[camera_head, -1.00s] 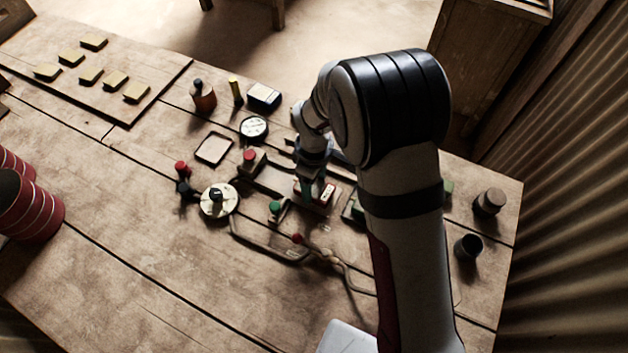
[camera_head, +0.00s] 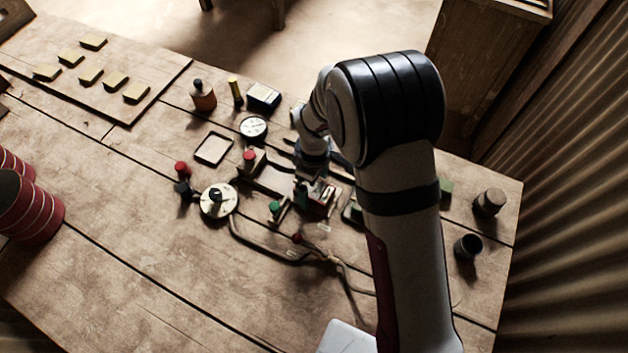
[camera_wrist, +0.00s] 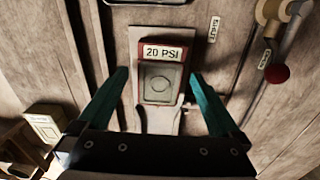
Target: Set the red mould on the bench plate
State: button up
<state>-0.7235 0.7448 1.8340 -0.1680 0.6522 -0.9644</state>
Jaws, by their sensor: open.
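The red mould (camera_wrist: 160,84) has a light top with a square-and-circle pattern and a red-edged label reading "20 PSI". In the wrist view it rests on a pale flat plate (camera_wrist: 139,45); I cannot tell whether its underside is fully seated. My gripper (camera_wrist: 160,76) is open. Its two teal fingers stand on either side of the mould, with a visible gap on each side. In the head view my gripper (camera_head: 316,183) is low over the middle of the bench, and the mould is mostly hidden by it.
A green knob (camera_head: 275,207), a red knob (camera_head: 249,156) and a round dial (camera_head: 218,200) stand left of my gripper. A red ball-ended lever (camera_wrist: 278,73) is at the right in the wrist view. Dark cups (camera_head: 468,247) stand at the right.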

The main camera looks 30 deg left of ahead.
notch_tip(320, 180, up, 16)
jog(key=s+d+r+m, duration=0.2)
jog(key=d+r+m, duration=0.15)
jog(key=d, duration=0.35)
jog(key=s+d+r+m, duration=0.2)
jog(key=d+m, duration=0.3)
jog(key=d, duration=0.1)
jog(key=s+d+f+m+y, duration=0.1)
jog(key=s+d+m, duration=0.9)
jog(key=s+m, duration=0.3)
jog(key=shift+m+y, duration=0.4)
jog(key=shift+m, duration=0.35)
